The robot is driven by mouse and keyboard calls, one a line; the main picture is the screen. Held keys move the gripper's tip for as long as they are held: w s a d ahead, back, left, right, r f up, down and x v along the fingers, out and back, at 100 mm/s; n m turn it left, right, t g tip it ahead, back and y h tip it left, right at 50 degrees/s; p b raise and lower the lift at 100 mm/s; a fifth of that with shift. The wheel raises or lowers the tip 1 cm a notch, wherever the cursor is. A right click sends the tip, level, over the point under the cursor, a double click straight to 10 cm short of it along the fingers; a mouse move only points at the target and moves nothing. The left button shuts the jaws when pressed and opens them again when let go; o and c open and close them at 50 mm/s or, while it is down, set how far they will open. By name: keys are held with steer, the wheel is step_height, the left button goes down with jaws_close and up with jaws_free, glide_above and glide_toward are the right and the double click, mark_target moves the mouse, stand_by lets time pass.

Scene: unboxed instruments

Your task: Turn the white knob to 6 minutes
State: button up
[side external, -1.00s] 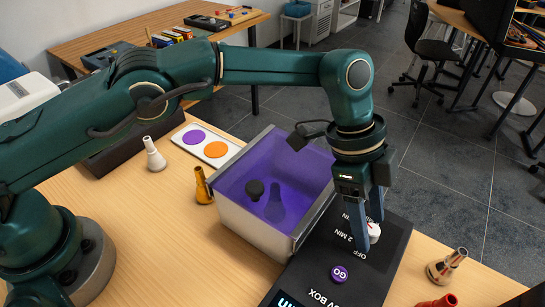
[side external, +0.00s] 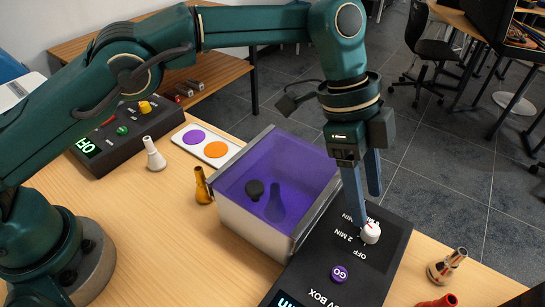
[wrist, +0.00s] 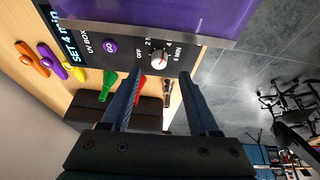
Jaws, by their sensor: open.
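The white knob (side external: 370,233) stands on the black panel of the UV box (side external: 388,262), with a red mark on its top. In the wrist view the knob (wrist: 161,57) sits among the printed marks OFF, 2, 4 and 6 MIN. The mark appears to point near 4, and the display (wrist: 62,36) reads SET 4 min. My gripper (side external: 366,208) is open and empty, its tips just above the knob. In the wrist view the fingers (wrist: 160,76) are spread wide, with the knob ahead and between them. A finger partly covers the labels in the side view.
A purple GO button (side external: 339,273) is close to the knob. The purple-lidded box (side external: 300,175) rises directly left of the panel. A dark device (side external: 118,135) is at the back left.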

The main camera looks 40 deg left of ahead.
mark_target(371, 228)
steer(key=shift+w+f+n, duration=0.2)
steer(key=shift+f+n, duration=0.15)
steer(key=shift+n, duration=0.25)
steer(key=shift+f+n+t, duration=0.1)
steer(key=shift+n+t, duration=0.3)
steer(key=shift+n, duration=0.1)
steer(key=shift+s+n, duration=0.1)
steer(key=shift+n, duration=0.3)
steer(key=shift+s+r+n+t, duration=0.2)
steer(key=shift+s+n+t, duration=0.1)
steer(key=shift+s, duration=0.15)
steer(key=shift+s+d, duration=0.1)
steer(key=shift+d, duration=0.1)
steer(key=shift+x, duration=2.3)
jaws_close()
